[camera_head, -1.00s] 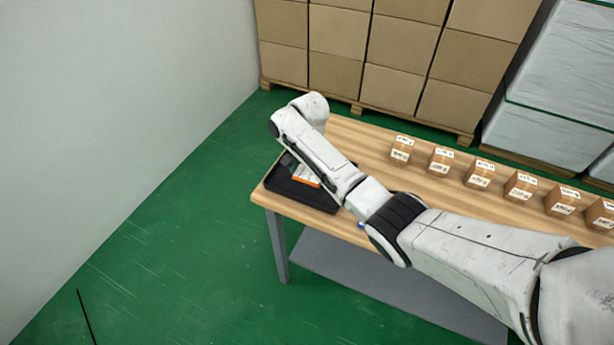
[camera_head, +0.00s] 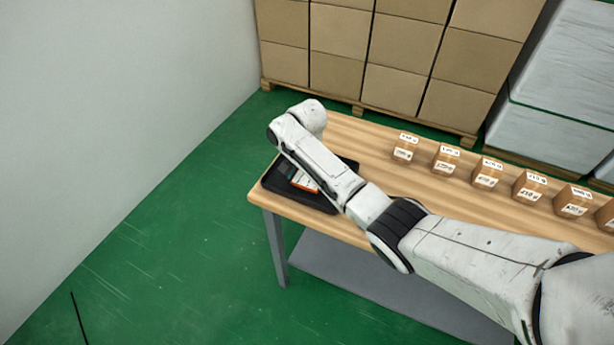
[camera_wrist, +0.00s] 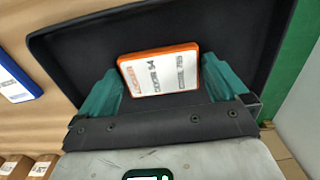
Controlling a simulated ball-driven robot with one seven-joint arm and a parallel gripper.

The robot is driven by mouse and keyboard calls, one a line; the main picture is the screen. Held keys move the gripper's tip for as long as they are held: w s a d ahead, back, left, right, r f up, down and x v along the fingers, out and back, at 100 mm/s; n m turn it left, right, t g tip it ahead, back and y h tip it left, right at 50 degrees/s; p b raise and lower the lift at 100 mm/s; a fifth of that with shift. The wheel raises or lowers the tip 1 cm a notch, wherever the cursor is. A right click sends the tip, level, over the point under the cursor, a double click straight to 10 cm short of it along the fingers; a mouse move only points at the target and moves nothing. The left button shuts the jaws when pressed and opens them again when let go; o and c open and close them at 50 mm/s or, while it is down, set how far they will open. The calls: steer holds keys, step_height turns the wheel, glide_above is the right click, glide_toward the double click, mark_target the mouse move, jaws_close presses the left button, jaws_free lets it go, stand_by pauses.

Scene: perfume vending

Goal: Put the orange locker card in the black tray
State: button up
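The orange locker card (camera_wrist: 158,72), white-faced with an orange rim and printed text, is flat over the floor of the black tray (camera_wrist: 75,45) in the wrist view. It appears to lie in the tray. My gripper (camera_wrist: 165,80) has its green fingers at the card's left and right ends, with narrow gaps showing, and looks open around it. In the head view the card (camera_head: 304,181) shows partly beside my arm, within the black tray (camera_head: 325,203) at the table's left end. My arm hides much of the tray and the fingertips there.
The wooden table (camera_head: 365,155) carries a row of small labelled boxes (camera_head: 446,160) toward the right. A blue-rimmed card (camera_wrist: 14,80) lies on the table beside the tray. Large cartons (camera_head: 340,30) stand behind the table. A wall is at left.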

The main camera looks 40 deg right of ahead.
mark_target(307, 181)
steer(key=shift+r, duration=0.1)
step_height(307, 181, up, 12)
stand_by(0.5)
steer(key=s+a+f+n, duration=0.1)
steer(key=a+f, duration=0.1)
steer(key=s+a+f+n, duration=0.1)
steer(key=s+a+f, duration=0.1)
steer(key=a, duration=0.1)
steer(key=s+a+f+n, duration=0.1)
steer(key=a+f, duration=0.1)
steer(key=a, duration=0.1)
steer(key=shift+s+a+f+y, duration=0.15)
steer(key=shift+f+y, duration=0.1)
steer(key=shift+y, duration=0.15)
steer(key=s+a+f+n, duration=0.4)
steer(key=s+a+f, duration=0.2)
steer(key=s, duration=0.3)
steer(key=s+n+t+h, duration=0.1)
steer(key=s+n, duration=0.5)
steer(key=s, duration=1.4)
steer(key=shift+s+r, duration=0.2)
steer(key=shift+s, duration=0.05)
steer(key=shift+a, duration=0.15)
